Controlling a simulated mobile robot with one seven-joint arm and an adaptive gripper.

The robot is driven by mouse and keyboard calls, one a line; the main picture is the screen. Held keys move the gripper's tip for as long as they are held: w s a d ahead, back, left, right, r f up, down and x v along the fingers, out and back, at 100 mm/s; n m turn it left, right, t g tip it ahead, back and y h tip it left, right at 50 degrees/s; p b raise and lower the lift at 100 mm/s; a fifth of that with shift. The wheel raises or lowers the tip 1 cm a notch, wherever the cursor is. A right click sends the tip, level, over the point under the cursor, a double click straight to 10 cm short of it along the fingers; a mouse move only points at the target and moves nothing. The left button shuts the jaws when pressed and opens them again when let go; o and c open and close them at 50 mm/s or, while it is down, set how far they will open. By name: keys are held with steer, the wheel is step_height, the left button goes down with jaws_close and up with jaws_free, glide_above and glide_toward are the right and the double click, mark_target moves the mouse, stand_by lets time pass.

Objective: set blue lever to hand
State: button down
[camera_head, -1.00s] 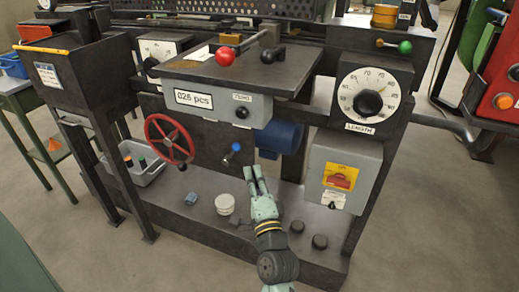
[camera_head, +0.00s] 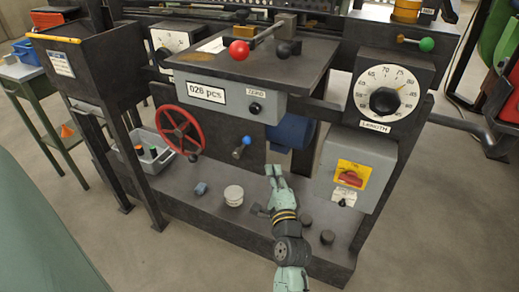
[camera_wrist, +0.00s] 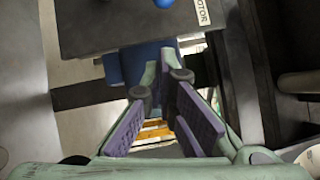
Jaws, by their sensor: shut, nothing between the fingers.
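The blue lever (camera_head: 241,148) is a short lever with a blue ball knob, on the dark front panel below the counter box. In the head view it points up and to the right. Its blue ball (camera_wrist: 164,3) shows at the top edge of the wrist view, beside a label reading MOTOR (camera_wrist: 203,12). My gripper (camera_head: 273,168) is to the right of the lever and a little lower, apart from it. In the wrist view my gripper (camera_wrist: 161,82) is below the ball, empty and shut. Any position marking for hand is not readable.
A red handwheel (camera_head: 180,130) is left of the lever. A blue motor (camera_head: 290,131) is behind and right. The counter box (camera_head: 232,98) overhangs above. A grey switch box (camera_head: 357,166) stands at right.

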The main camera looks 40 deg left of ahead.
mark_target(242, 148)
steer(key=w+a+p, duration=0.1)
steer(key=a, duration=0.1)
steer(key=w+a+r+p, duration=0.1)
steer(key=a, duration=0.2)
steer(key=w+a, duration=0.1)
steer(key=a, duration=0.2)
steer(key=shift+w+a+r+p, duration=0.1)
steer(key=shift+w+r+p, duration=0.15)
steer(key=shift+w+p, duration=0.15)
steer(key=shift+w, duration=0.1)
